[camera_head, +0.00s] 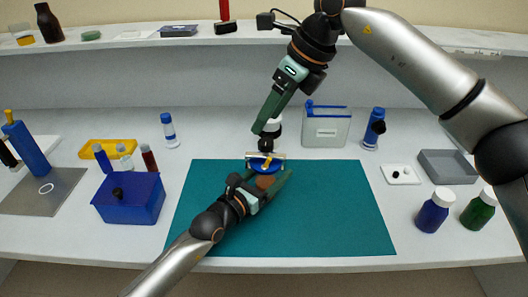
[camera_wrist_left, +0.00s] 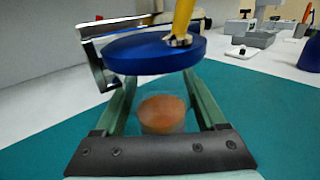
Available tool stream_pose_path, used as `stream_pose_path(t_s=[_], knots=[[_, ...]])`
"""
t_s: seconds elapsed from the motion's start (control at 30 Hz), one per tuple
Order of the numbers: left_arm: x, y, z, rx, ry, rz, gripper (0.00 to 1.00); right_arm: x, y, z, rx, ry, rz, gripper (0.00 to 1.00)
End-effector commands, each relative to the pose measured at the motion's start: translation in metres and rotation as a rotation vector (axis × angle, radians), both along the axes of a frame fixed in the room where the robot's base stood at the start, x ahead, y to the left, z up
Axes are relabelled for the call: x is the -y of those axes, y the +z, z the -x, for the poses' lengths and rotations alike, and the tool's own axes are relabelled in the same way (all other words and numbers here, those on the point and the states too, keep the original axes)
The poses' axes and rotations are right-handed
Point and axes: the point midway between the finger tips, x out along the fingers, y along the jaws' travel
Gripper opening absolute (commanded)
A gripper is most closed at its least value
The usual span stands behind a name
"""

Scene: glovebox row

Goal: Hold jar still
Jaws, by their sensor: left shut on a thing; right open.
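The jar (camera_wrist_left: 162,114) is clear with orange-brown contents and stands over the teal mat (camera_head: 330,215). It also shows in the head view (camera_head: 266,182), partly covered by the gripper. A blue disc-like lid (camera_wrist_left: 150,53) with a yellow handle (camera_wrist_left: 183,18) is above the jar; a shiny metal bracket (camera_wrist_left: 98,55) is beside the lid. I cannot tell whether the lid touches the jar. My left gripper (camera_head: 270,180) is shut on the jar, with one green finger along each side. My right gripper (camera_head: 264,132) is open, pointing down just above and behind the lid.
A blue box (camera_head: 128,200) stands left of the mat. A blue bottle (camera_head: 432,212) and a green bottle (camera_head: 478,210) stand on the right, near a grey tray (camera_head: 447,167). A clear container (camera_head: 326,130) is behind. The mat's right part is bare.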

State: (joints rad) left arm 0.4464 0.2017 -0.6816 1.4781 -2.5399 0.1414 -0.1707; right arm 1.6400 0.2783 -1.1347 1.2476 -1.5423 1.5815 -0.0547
Motion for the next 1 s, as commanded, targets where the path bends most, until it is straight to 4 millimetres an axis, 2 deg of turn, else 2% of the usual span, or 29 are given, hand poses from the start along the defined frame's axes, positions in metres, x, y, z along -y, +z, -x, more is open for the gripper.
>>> stream_pose_path(t_s=[0.03,0.17,0.3,0.43,0.6,0.73,0.87,1.0], knots=[[0.0,-0.001,0.0,-0.001,0.0,-0.001,0.0,-0.011,-0.009,0.007,-0.005,0.078,-0.069,0.71],[0.0,-0.001,0.0,-0.001,0.0,-0.001,0.0,-0.046,-0.017,0.032,0.034,0.307,-0.329,0.71],[0.0,-0.001,0.0,-0.001,0.0,-0.001,0.0,-0.072,-0.008,0.056,0.134,0.465,-0.643,0.71],[0.0,-0.001,0.0,-0.001,0.0,-0.001,0.0,-0.079,0.009,0.069,0.267,0.497,-0.91,0.71],[0.0,-0.001,0.0,-0.001,0.0,-0.001,0.0,-0.066,0.028,0.067,0.472,0.386,-1.171,0.71],[0.0,-0.001,0.0,-0.001,0.0,-0.001,0.0,-0.044,0.029,0.055,0.62,0.212,-1.263,0.71],[0.0,-0.001,0.0,-0.001,0.0,-0.001,0.0,-0.016,0.012,0.039,0.733,0.004,-1.248,0.71],[0.0,-0.001,0.0,-0.001,0.0,-0.001,0.0,0.013,-0.024,0.028,0.792,-0.192,-1.129,0.71]])
